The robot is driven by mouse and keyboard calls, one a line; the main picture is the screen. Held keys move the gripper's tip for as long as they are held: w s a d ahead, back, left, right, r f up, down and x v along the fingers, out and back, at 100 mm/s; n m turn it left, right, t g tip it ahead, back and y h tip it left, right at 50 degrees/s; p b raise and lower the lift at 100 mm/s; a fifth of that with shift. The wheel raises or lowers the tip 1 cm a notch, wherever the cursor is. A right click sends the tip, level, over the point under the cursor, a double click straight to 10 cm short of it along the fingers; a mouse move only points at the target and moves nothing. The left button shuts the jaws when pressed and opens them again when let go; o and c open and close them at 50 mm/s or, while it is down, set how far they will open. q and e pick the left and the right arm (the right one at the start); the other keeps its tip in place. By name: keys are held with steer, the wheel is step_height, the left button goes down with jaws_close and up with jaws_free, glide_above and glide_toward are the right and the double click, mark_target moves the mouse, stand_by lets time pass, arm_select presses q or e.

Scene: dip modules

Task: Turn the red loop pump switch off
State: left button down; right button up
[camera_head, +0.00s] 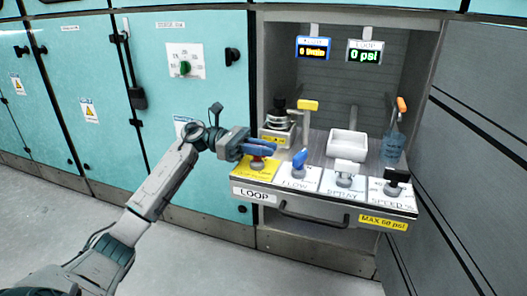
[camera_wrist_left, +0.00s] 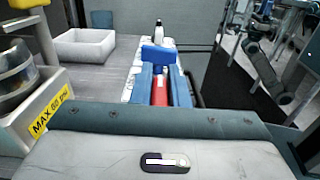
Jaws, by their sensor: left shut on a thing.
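The red loop pump switch (camera_head: 257,163) sits on the yellow plate at the left end of the panel, above the LOOP label (camera_head: 254,194). My left gripper (camera_head: 260,147) is shut on it from above, and the blue fingers hide most of the switch in the head view. In the left wrist view the red switch handle (camera_wrist_left: 160,91) shows between the two blue fingers. The switch's exact position is hard to tell. The loop display (camera_head: 365,52) reads 0 psi. My right gripper is not in view.
The blue FLOW knob (camera_head: 299,160) stands close to the right of my left gripper, then the white SPRAY handle (camera_head: 345,170) and black SPEED knob (camera_head: 395,180). A white tray (camera_head: 347,146) and a blue bottle (camera_head: 394,145) stand behind. The cabinet wall bounds the right.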

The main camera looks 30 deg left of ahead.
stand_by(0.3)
arm_select(q)
steer(key=c, duration=1.4)
jaws_free()
steer(key=shift+a, duration=0.35)
steer(key=v, duration=1)
steer(key=shift+p, duration=0.4)
steer(key=shift+s, duration=0.1)
